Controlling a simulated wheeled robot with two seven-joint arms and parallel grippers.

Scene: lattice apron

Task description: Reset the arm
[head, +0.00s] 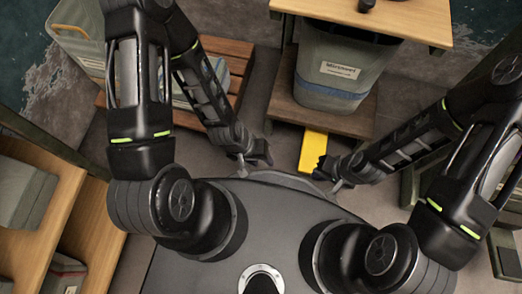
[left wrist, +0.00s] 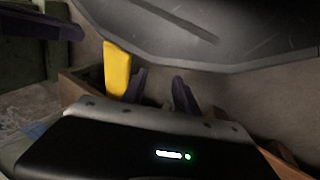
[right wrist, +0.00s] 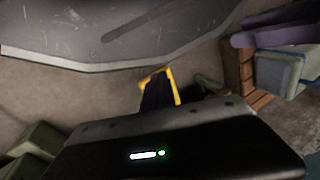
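Both my arms are bent forward in the head view, with their grippers low over the front edge of my base. My left gripper (head: 257,158) is open and empty; its two dark fingers stand apart in the left wrist view (left wrist: 159,90). My right gripper (head: 328,172) is beside the near end of a yellow bar (head: 313,149) on the floor. In the right wrist view its dark fingers (right wrist: 158,92) are together, with yellow showing behind them and nothing seen held.
A wooden stand (head: 350,119) with a grey bin (head: 340,72) is ahead. A slatted wooden pallet (head: 226,50) and a pale crate (head: 78,40) are at the back left. Wooden shelves (head: 68,220) with grey boxes (head: 25,193) are at the left. Floor shows between pallet and stand.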

